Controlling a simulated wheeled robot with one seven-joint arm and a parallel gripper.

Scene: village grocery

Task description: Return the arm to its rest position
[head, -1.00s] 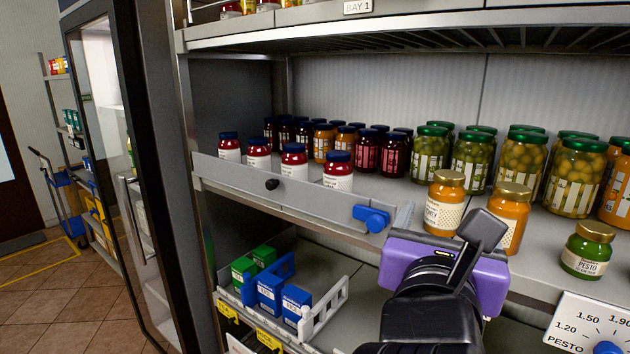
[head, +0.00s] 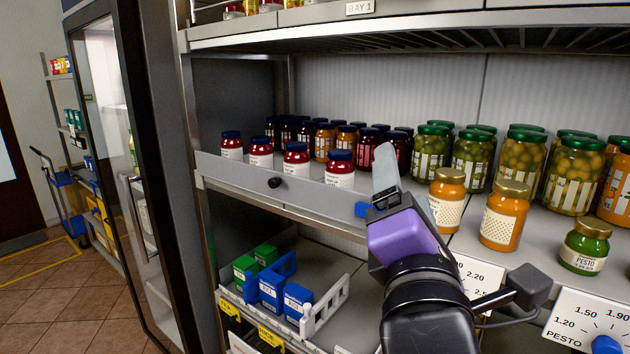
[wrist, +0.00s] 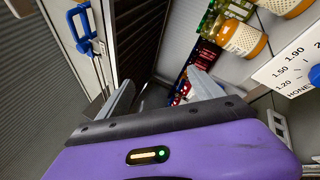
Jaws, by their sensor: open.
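My gripper (head: 388,180), with a purple body and grey fingers, is raised in front of the shelf, near the right end of the grey front rail (head: 240,175). In the wrist view its two fingers (wrist: 160,95) stand apart with nothing held between them. The arm comes up from the bottom of the head view and hides part of the shelf edge and the blue knob (head: 362,210) on the rail.
Honey jars (head: 447,195) stand just right of my gripper, with a pesto jar (head: 585,247) further right. A lower shelf holds blue boxes (head: 272,290). A dial plate (head: 590,320) sits at the right.

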